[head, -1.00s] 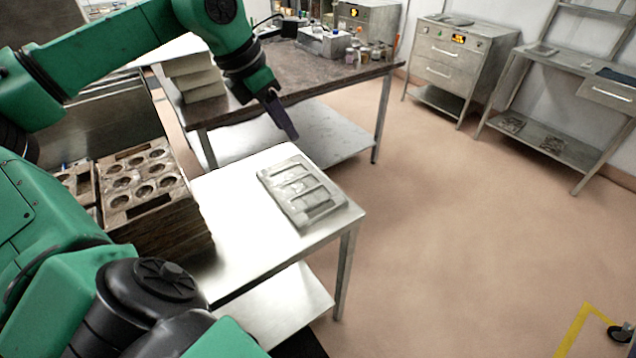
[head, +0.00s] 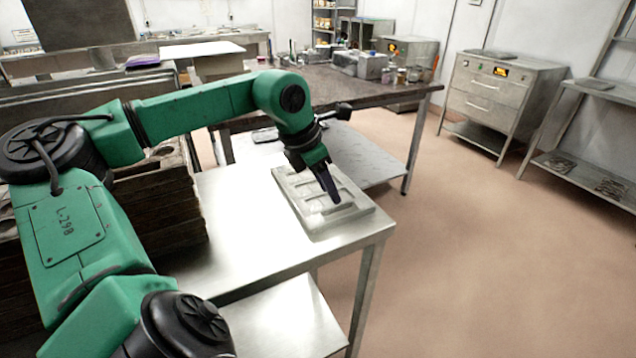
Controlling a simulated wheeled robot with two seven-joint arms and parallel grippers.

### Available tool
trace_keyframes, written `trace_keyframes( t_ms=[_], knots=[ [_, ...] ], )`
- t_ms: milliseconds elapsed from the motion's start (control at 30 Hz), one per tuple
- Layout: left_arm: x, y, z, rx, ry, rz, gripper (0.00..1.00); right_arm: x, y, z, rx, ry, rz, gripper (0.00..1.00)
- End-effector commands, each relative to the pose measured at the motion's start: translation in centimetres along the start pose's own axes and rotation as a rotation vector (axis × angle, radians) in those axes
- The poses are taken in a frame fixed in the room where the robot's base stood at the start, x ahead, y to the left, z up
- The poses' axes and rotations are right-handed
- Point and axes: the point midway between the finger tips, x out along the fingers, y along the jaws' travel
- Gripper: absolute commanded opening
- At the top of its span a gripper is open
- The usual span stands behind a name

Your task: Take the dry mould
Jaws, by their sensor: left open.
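A pale grey mould (head: 345,214) with rectangular hollows lies flat near the right end of a steel table (head: 240,235). My left gripper (head: 335,198) points down over the mould's hollows and hides part of them. The gripper is open, with nothing seen between its fingers. I cannot tell whether the fingertips touch the mould. My right gripper is out of view.
Brown stacked moulds (head: 165,205) stand at the left of the steel table, partly behind my arm. A dark-topped workbench (head: 345,85) with jars and devices stands behind. A drawer cabinet (head: 500,95) is at the back right. The floor to the right is clear.

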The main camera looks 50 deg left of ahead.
Motion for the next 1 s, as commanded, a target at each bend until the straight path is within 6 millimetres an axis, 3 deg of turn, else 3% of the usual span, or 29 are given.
trace_keyframes(
  t_ms=[100,533,1000],
  knots=[
    [2.5,-0.1,0.1,-0.001,0.003,-0.005,0.44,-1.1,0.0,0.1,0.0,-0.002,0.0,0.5],
    [8.7,-0.3,0.4,-0.001,-0.002,-0.004,0.44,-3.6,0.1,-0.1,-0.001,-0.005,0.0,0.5],
    [9.5,-0.2,0.2,0.0,0.0,0.001,0.44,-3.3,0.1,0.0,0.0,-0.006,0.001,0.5]
  ],
)
